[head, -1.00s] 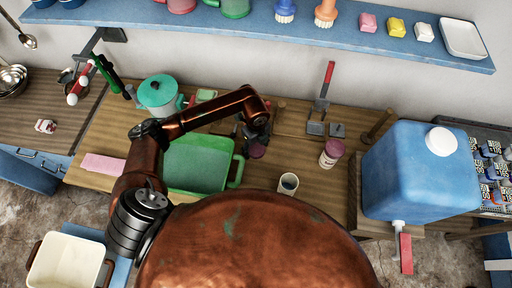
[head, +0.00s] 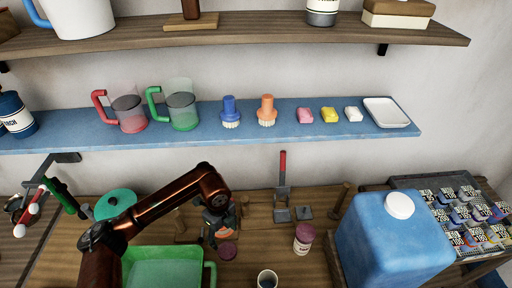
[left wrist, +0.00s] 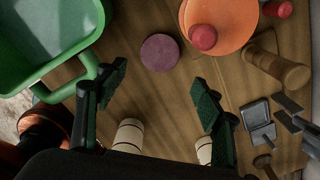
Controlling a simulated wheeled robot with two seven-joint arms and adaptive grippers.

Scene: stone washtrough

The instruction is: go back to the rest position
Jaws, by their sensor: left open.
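My left arm reaches in from the lower left in the head view. Its left gripper (head: 219,229) hangs over the wooden table, to the right of the green tub (head: 210,272), and looks empty. In the left wrist view the left gripper (left wrist: 160,95) has its two dark fingers wide apart with nothing between them but bare table. A mauve round lid (left wrist: 160,52) lies beyond the fingertips; it also shows below the gripper in the head view (head: 228,250). My right gripper is in neither view.
A blue shelf (head: 270,138) with mugs, brushes, soaps and a white dish runs behind the table. A teal-lidded pot (head: 115,204) stands left.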

